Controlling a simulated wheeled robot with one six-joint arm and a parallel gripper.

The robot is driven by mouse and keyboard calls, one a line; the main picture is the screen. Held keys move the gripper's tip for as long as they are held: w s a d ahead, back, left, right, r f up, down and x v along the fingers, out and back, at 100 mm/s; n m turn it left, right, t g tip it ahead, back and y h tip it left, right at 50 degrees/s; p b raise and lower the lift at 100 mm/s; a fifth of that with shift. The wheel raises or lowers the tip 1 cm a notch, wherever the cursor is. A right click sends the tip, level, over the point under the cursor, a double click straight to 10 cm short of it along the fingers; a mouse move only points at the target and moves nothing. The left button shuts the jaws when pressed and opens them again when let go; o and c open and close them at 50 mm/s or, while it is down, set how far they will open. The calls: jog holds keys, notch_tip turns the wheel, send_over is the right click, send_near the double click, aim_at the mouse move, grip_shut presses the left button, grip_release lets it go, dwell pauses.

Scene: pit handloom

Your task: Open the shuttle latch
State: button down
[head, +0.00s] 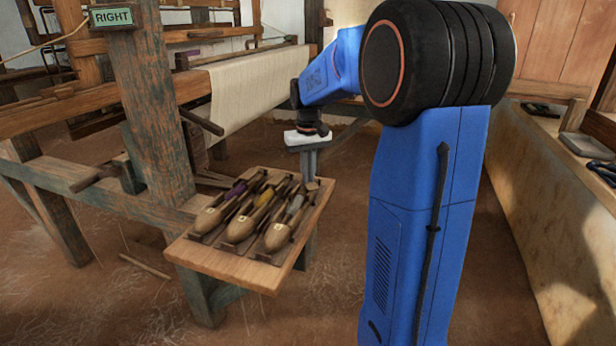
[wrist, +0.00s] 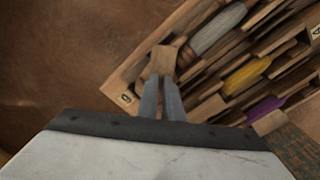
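Three wooden shuttles lie side by side in the rack tray: one with a purple bobbin (head: 235,190), one with a yellow bobbin (head: 264,197) and one with a grey bobbin (head: 294,206). The bobbins also show in the wrist view as purple (wrist: 265,108), yellow (wrist: 246,75) and grey (wrist: 216,30). My gripper (head: 309,178) points down at the tray's back right corner, beyond the grey shuttle. In the wrist view my gripper's fingers (wrist: 161,80) stand slightly apart over a small wooden block (wrist: 164,60). I see nothing between them; contact is unclear. I cannot make out a latch.
The tray (head: 258,274) sits on a stand beside a loom post (head: 160,110) with a green RIGHT sign (head: 112,17). Cream cloth (head: 245,88) hangs from the loom behind. A bench (head: 545,200) with tools runs along the right. The floor in front of the tray is clear.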

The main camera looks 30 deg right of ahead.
dwell(0.4)
jog(key=n, duration=0.5)
jog(key=shift+n, duration=2.5)
jog(key=c, duration=2.2)
grip_release()
notch_tip(320, 180, up, 18)
jog(key=shift+f, duration=0.25)
